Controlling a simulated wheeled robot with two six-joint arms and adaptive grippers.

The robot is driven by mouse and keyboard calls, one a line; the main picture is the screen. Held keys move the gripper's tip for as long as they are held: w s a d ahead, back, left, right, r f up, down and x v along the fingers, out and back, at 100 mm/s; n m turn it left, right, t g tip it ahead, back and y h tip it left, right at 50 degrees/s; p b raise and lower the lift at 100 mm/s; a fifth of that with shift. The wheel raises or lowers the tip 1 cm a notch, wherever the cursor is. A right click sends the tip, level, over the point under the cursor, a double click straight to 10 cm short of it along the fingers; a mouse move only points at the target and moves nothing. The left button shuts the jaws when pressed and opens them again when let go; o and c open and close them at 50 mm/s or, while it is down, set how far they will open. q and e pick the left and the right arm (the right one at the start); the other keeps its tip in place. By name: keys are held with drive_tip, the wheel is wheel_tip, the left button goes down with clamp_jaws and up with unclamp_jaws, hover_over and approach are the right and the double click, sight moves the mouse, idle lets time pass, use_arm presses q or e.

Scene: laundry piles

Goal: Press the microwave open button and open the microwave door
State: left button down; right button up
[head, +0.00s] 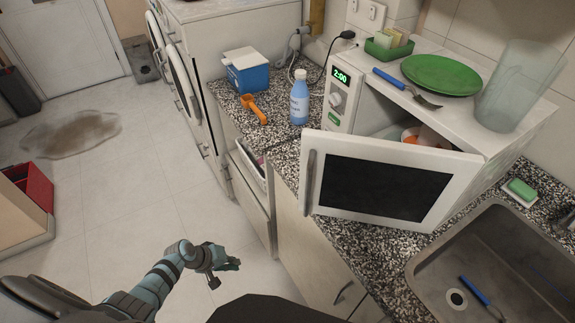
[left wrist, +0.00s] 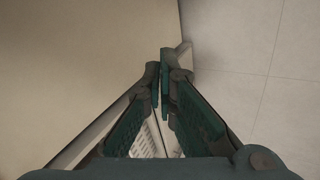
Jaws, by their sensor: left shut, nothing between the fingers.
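The white microwave (head: 341,98) stands on the granite counter with its clock showing 2:00. Its door (head: 384,184) is swung open toward me, with the dark window facing me and the handle (head: 309,181) at its left edge. Part of the lit inside shows behind the door, with something orange in it. The open button cannot be told apart on the panel. My left gripper (head: 230,263) is low over the floor in front of the cabinets, apart from the door. It is shut and empty in the left wrist view (left wrist: 160,75). My right gripper is not in view.
A green plate (head: 440,74), fork and clear container (head: 512,88) are on top. The sink (head: 482,246) is at right. A drawer (head: 252,195) stands open.

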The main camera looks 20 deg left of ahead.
use_arm(q)
drive_tip(key=w+d+r+t+h+b, duration=0.15)
drive_tip(key=w+r+h, duration=0.25)
drive_tip(key=w+r, duration=0.65)
drive_tip(key=w+d+r+m+h, duration=0.1)
drive_tip(key=r+h, duration=0.2)
drive_tip(key=r, duration=0.6)
drive_tip(key=w+d+r+m+t+h+b, duration=0.1)
drive_tip(key=d+r+h, duration=0.15)
drive_tip(key=r, duration=0.65)
drive_tip(key=w+r+m+h, duration=0.1)
drive_tip(key=r+h, duration=0.2)
drive_tip(key=r, duration=0.6)
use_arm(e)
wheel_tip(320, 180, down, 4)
use_arm(q)
drive_tip(key=d+p, duration=0.4)
drive_tip(key=d, duration=0.5)
drive_tip(key=shift+d, duration=0.25)
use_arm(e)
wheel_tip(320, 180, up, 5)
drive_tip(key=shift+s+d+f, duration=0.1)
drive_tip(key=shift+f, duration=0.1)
